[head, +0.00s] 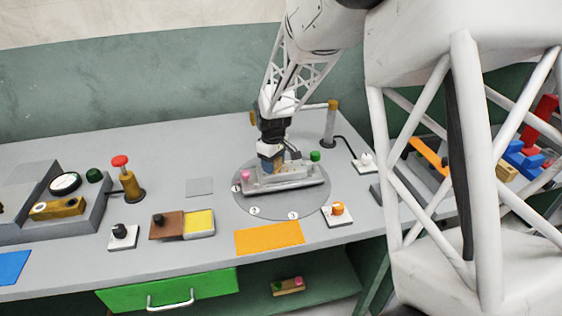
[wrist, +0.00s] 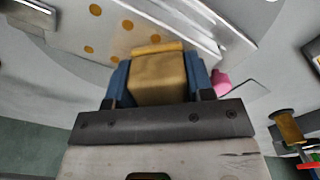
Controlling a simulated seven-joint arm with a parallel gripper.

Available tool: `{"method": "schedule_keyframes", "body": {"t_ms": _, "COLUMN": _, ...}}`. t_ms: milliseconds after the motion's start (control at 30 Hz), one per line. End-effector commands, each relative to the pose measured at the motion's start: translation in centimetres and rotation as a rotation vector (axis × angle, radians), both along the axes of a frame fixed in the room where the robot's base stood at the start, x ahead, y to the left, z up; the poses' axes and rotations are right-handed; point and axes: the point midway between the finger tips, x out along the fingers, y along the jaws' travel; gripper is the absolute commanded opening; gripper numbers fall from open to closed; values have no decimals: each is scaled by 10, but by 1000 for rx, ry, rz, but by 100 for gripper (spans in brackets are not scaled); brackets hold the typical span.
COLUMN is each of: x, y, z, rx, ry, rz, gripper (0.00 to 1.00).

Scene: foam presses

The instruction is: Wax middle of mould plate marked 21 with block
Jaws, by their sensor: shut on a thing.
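My gripper (head: 271,158) is over the round grey disc (head: 245,201) on the bench. In the wrist view its blue fingers (wrist: 158,72) are shut on a tan-yellow block (wrist: 158,84). The block's far end lies over or against a pale mould plate (wrist: 122,38); I cannot tell if they touch. The plate has several orange-yellow spots on it. In the head view the grey plate assembly (head: 290,184) sits on the disc, partly hidden by my gripper. A pink knob (head: 245,174) and a green knob (head: 315,156) stand by it. No 21 is legible.
A brown and yellow tray (head: 168,226), a black-knobbed switch (head: 122,236) and an orange mat (head: 269,238) lie at the front. An orange-knobbed switch (head: 337,212) is right of the mat. A red-topped post (head: 129,182) stands left; another post (head: 330,125) stands behind the disc.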

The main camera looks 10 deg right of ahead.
Motion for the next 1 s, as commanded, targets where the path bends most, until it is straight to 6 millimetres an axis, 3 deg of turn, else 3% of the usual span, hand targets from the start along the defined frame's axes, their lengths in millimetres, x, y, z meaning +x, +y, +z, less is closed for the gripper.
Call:
{"method": "schedule_keyframes", "body": {"t_ms": 367, "x": 0, "y": 25, "z": 0, "rx": 0, "ry": 0, "rz": 1, "gripper": 26}}
{"method": "schedule_keyframes", "body": {"t_ms": 1000, "x": 0, "y": -26, "z": 0, "rx": 0, "ry": 1, "rz": -2, "gripper": 26}}
